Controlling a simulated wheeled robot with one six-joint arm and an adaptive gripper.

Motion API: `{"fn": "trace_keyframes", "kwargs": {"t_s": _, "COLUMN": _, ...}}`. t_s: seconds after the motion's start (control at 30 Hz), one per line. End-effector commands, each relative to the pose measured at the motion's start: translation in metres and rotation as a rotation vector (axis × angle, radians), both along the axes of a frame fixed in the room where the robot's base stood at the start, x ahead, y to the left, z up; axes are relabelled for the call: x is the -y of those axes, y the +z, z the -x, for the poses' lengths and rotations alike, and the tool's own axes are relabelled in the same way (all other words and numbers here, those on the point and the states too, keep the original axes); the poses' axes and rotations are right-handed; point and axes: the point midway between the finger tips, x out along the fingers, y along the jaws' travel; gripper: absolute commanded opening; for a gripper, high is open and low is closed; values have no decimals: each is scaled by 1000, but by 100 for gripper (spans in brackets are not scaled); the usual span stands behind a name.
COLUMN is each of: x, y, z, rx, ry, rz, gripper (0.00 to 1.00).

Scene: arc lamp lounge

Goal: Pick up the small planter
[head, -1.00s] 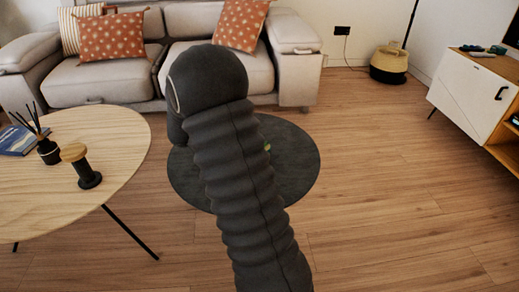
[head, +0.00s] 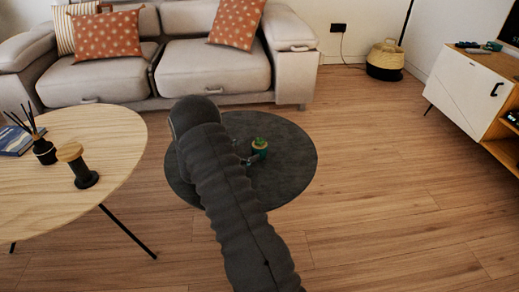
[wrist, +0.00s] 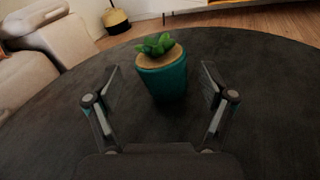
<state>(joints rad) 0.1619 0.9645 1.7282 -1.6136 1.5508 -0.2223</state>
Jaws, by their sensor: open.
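The small planter is a teal pot (wrist: 164,80) with a tan top and a green succulent. It stands upright on a dark round table (wrist: 50,130) in the wrist view. In the head view the planter (head: 259,147) shows just right of my arm, on the dark round table (head: 290,170). My gripper (wrist: 159,82) is open, with one finger on each side of the planter and visible gaps on both sides. In the head view my arm hides most of the gripper and part of the table.
A light wooden table (head: 110,140) at the left holds a reed diffuser (head: 43,148), a dark spool-shaped object (head: 77,165) and a blue book (head: 15,140). A grey sofa (head: 210,70) stands behind. A white cabinet (head: 465,95) is at the right. Wooden floor between is clear.

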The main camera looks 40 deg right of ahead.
Motion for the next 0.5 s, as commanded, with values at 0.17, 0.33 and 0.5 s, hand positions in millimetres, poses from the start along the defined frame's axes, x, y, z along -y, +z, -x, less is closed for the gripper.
{"fn": "trace_keyframes", "kwargs": {"t_s": 0.17, "x": 12, "y": -2, "z": 1, "rx": 1, "ry": 0, "rz": 0, "gripper": 83}}
{"fn": "trace_keyframes", "kwargs": {"t_s": 0.33, "x": 25, "y": -2, "z": 4, "rx": 1, "ry": -3, "rz": -1, "gripper": 83}}
{"fn": "trace_keyframes", "kwargs": {"t_s": 0.5, "x": 52, "y": -1, "z": 7, "rx": 1, "ry": -3, "rz": 0, "gripper": 83}}
